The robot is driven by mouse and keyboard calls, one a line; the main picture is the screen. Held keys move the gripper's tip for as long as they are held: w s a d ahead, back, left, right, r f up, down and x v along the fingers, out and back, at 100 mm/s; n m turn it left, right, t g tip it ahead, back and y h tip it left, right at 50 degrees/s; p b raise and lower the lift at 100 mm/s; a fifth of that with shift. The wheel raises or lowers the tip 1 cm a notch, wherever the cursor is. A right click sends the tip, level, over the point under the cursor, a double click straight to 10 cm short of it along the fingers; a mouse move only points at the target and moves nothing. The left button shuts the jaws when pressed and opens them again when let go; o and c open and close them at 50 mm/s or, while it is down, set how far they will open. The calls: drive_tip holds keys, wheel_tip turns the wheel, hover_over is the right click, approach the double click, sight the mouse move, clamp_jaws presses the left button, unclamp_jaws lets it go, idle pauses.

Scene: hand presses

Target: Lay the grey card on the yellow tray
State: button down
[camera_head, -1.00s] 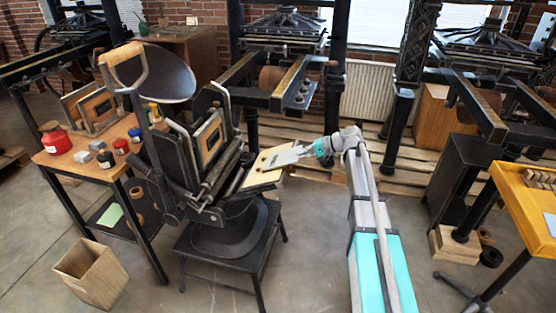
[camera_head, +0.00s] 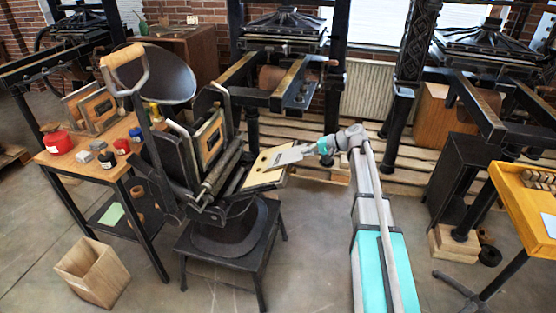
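A flat grey piece that looks like the grey card (camera_head: 287,156) is over the tan board of the black hand press in the middle. My gripper (camera_head: 308,151) is at the card's right end, reaching in from the right. The fingers are too small and blend with the card, so I cannot tell whether they grip it. I also cannot tell whether the card touches the board. The yellow tray (camera_head: 508,179) is at the right edge of the view, partly cut off, well away from my gripper.
The tan board (camera_head: 262,177) belongs to the press (camera_head: 180,165). Small wooden blocks (camera_head: 540,178) and a pale blue-grey sheet (camera_head: 550,224) lie on the yellow tray. A side table (camera_head: 60,165) with red jars stands left. A wooden bin (camera_head: 93,273) is on the floor.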

drive_tip(key=shift+s+d+r+p, duration=0.1)
drive_tip(key=shift+d+r+p, duration=0.25)
drive_tip(key=shift+r+p, duration=0.3)
drive_tip(key=shift+s+d+r+p, duration=0.15)
drive_tip(key=shift+d+r+p, duration=0.3)
drive_tip(key=shift+r, duration=0.25)
drive_tip(key=shift+s+d+r+p, duration=0.1)
drive_tip(key=shift+d+r+p, duration=0.2)
drive_tip(key=shift+r+p, duration=0.35)
wheel_tip(320, 180, up, 28)
drive_tip(key=p, duration=2.8)
drive_tip(key=shift+d, duration=0.1)
